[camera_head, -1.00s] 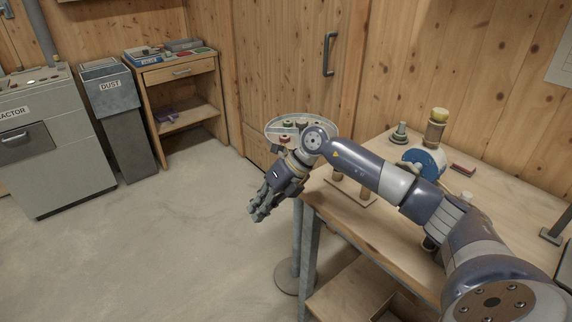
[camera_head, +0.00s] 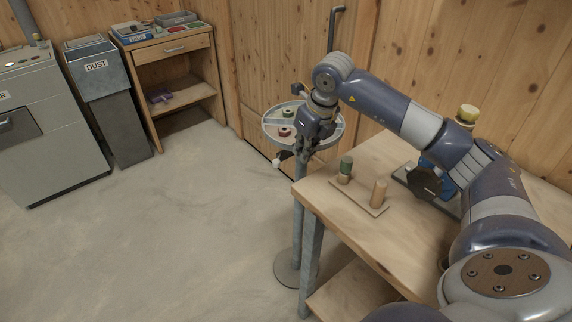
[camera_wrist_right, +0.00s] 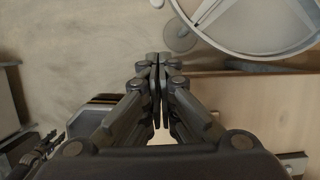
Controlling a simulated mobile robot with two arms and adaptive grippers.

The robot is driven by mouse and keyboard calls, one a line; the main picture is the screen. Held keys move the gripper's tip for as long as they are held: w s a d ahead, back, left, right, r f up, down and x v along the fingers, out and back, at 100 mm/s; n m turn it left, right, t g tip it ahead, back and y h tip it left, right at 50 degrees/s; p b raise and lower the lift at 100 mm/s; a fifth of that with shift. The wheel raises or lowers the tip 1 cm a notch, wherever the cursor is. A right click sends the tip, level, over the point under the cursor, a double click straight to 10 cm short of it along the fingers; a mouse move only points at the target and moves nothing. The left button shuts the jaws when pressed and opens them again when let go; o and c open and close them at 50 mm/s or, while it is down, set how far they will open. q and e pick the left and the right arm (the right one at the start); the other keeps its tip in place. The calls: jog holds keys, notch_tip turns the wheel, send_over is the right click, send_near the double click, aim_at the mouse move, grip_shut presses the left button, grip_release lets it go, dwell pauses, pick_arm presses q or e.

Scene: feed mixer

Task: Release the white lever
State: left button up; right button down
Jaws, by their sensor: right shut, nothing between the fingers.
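My right gripper (camera_head: 304,150) hangs down in front of the round sectioned tray on a stand (camera_head: 268,137). In the right wrist view its fingers (camera_wrist_right: 160,62) are together, with nothing between them. A small white-tipped part (camera_head: 284,156) sticks out under the tray's rim, just left of my fingertips; it may be the white lever, but it is too small to be sure. The gap between it and my fingers is slight, and I cannot tell whether they touch. The tray (camera_wrist_right: 245,52) also shows at the upper right of the wrist view.
A wooden table (camera_head: 360,235) stands right of the tray, with a small board (camera_head: 358,197) of pegs and a yellow-topped post (camera_head: 467,114). A DUST bin (camera_head: 105,90) and wooden cabinet (camera_head: 175,65) stand at the back left. The floor between is clear.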

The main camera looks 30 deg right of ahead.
aim_at(279, 158)
pick_arm(q)
jog(key=shift+w+d+r+p, duration=0.4)
jog(key=shift+w+r+p, duration=0.2)
jog(key=shift+w+d+r+p, duration=0.35)
jog(key=shift+w+r+p, duration=0.2)
jog(key=shift+r+p, duration=0.05)
pick_arm(e)
jog(key=w+f, duration=0.6)
jog(key=f, duration=0.3)
jog(key=shift+w+a+f, duration=0.3)
jog(key=shift+w+f, duration=0.05)
pick_arm(q)
jog(key=shift+w, duration=0.1)
